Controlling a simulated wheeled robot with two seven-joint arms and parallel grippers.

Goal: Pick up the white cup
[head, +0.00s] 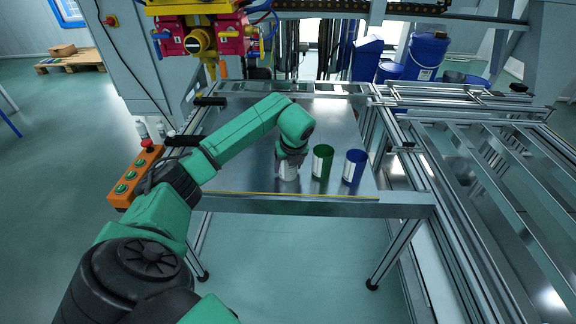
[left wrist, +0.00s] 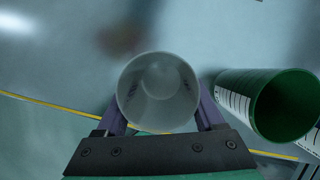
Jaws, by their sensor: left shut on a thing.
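The white cup (head: 288,171) stands on the metal table, partly hidden in the head view by my left gripper (head: 291,157) above it. In the left wrist view the white cup (left wrist: 158,92) is seen from above, empty, with its round mouth between the two purple fingers of my left gripper (left wrist: 160,115). The fingers are shut on its sides. I cannot tell whether its base touches the table. My right gripper is in neither view.
A green cup (head: 322,162) stands close to the right of the white cup; it also shows in the left wrist view (left wrist: 262,100). A blue cup (head: 354,167) stands further right. The metal table (head: 340,120) is clear behind them. An orange button box (head: 134,176) is at the left.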

